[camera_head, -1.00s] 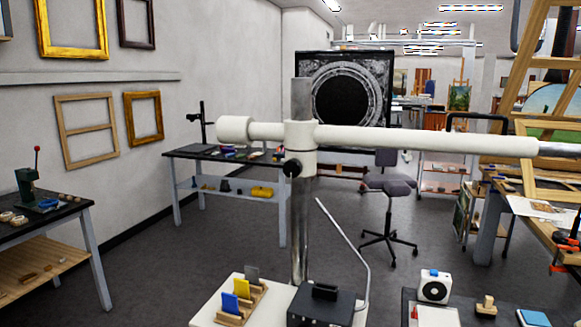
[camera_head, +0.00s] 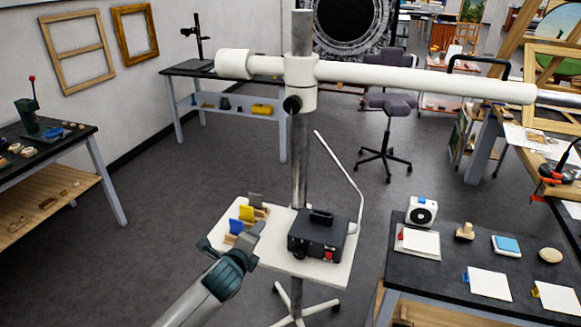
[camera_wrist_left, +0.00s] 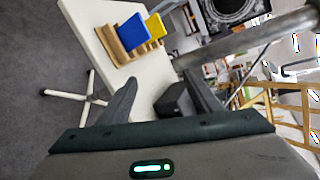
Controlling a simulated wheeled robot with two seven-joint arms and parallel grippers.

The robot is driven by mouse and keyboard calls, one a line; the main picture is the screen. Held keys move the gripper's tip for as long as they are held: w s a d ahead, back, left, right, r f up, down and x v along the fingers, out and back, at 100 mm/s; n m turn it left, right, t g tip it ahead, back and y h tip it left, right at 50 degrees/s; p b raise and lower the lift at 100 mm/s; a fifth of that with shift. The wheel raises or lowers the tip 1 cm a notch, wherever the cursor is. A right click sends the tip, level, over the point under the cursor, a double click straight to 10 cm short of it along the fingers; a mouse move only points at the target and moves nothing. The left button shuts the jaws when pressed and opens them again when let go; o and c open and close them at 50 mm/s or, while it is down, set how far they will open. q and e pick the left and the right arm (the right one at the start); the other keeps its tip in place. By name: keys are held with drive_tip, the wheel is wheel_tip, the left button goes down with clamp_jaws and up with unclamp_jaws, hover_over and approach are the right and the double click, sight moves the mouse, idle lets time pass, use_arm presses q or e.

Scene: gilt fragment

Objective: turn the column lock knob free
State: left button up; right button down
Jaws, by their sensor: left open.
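The black lock knob (camera_head: 291,104) sticks out from the front of the white collar (camera_head: 301,80) on the upright metal column (camera_head: 299,160) in the head view. The white horizontal arm (camera_head: 420,81) passes through that collar. My left gripper (camera_head: 233,238) is open and empty, well below the knob and to its left, over the left part of the small white stand top. In the left wrist view the open fingers (camera_wrist_left: 160,92) point towards the stand top and the slanting column. The knob does not show there. My right gripper is not in view.
A black box (camera_head: 318,236) and a wooden rack with coloured cards (camera_head: 247,213) sit on the white stand top (camera_head: 323,270). A thin bent rod (camera_head: 340,170) rises beside the column. A dark table (camera_head: 450,258) with small items stands at the right.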

use_arm(q)
drive_tip(key=w+d+r+m+t+h+p, duration=0.1)
drive_tip(key=r+m, duration=0.5)
drive_tip(key=r, duration=0.9)
drive_tip(key=w+d+r+m+t+h+p, duration=0.1)
drive_tip(key=r+m, duration=0.6)
drive_tip(key=r, duration=0.9)
drive_tip(key=d+t+h, duration=0.1)
drive_tip(key=d+t, duration=0.1)
drive_tip(key=d, duration=0.1)
drive_tip(key=shift+w+d+r+t+p, duration=0.15)
drive_tip(key=shift+d+r+t+p, duration=0.15)
drive_tip(key=shift+p, duration=0.05)
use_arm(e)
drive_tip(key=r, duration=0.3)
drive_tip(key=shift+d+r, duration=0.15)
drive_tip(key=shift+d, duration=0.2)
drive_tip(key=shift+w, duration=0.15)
